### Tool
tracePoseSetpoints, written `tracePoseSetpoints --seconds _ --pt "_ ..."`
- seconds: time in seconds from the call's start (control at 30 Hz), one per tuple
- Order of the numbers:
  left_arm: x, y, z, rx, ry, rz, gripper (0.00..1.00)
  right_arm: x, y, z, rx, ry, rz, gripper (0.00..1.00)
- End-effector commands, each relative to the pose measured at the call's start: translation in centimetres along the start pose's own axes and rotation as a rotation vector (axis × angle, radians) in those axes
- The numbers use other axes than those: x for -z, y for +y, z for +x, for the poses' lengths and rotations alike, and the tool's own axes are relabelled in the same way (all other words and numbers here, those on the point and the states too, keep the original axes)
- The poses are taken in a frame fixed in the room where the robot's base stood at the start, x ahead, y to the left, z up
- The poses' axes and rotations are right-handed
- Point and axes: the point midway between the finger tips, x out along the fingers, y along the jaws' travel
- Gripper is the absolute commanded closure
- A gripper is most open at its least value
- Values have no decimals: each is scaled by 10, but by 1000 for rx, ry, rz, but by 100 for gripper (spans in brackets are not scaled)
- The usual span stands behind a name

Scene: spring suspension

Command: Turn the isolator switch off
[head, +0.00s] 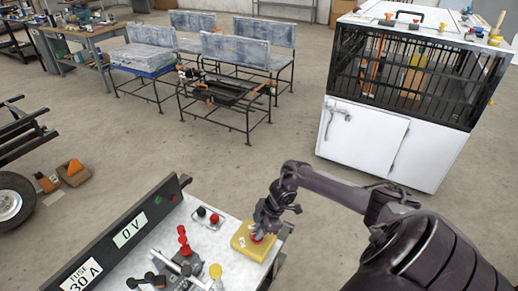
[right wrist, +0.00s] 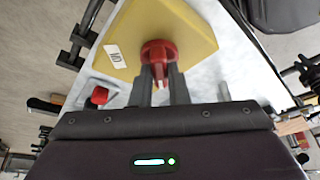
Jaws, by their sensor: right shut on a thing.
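The isolator switch is a yellow box (head: 254,241) with a red knob (head: 257,237), at the right end of the white panel top (head: 150,255). In the right wrist view the yellow box (right wrist: 185,28) fills the top, and the red knob (right wrist: 158,52) sits between the fingers. My right gripper (right wrist: 160,72) is shut on the red knob. In the head view my right gripper (head: 262,228) reaches down onto the box from the right and hides part of it. My left gripper is not in view.
A black board (head: 130,235) with "0 V" and "FUSE 30 A" labels stands along the panel's back edge. Red and black terminals (head: 208,215), a red lever (head: 183,240) and a yellow knob (head: 215,271) are left of the box. A white cabinet (head: 362,140) stands behind.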

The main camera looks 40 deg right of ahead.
Motion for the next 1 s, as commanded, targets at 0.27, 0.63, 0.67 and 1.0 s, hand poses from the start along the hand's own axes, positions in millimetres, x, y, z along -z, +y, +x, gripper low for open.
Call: tracePoseSetpoints --seconds 0.27,0.63,0.67,1.0 --pt "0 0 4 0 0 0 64 0 1 -1 9 0 -27 100" --pt "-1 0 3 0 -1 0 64 0 1 -1 9 0 -27 76" --pt "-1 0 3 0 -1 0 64 0 1 -1 9 0 -27 72" --pt "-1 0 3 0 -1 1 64 0 0 -1 10 0 -25 64"
